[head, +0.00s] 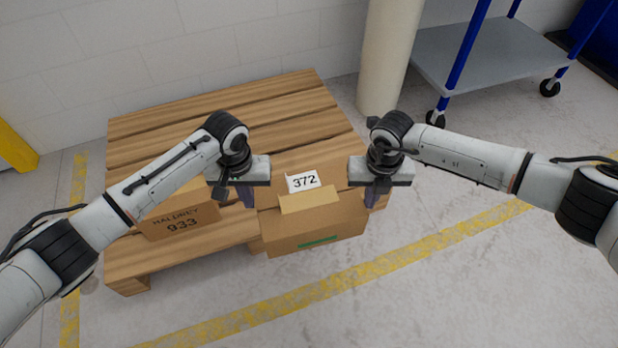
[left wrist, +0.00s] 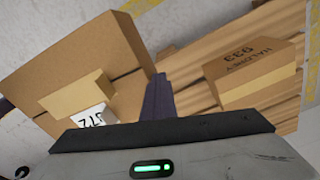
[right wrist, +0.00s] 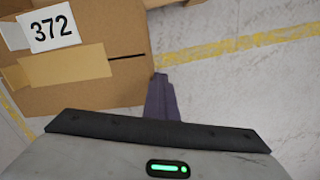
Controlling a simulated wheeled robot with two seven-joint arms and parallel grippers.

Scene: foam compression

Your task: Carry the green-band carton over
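The brown carton marked 372 (head: 318,222) with a green band (head: 320,241) on its front face is at the front right of the pallet. My left gripper (head: 247,199) is at its left side and my right gripper (head: 371,198) at its right side. Both grippers point down, fingers together, with no object between them. The carton also shows in the left wrist view (left wrist: 85,60) and the right wrist view (right wrist: 110,85), its side close against each finger. I cannot tell whether the fingers touch it or whether its base rests on the pallet.
The wooden pallet (head: 270,98) holds another carton marked 933 (head: 181,222) to the left. Yellow floor tape (head: 390,279) runs in front. A pillar (head: 388,50) and a blue-posted cart (head: 480,55) stand behind at right. The floor at front right is clear.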

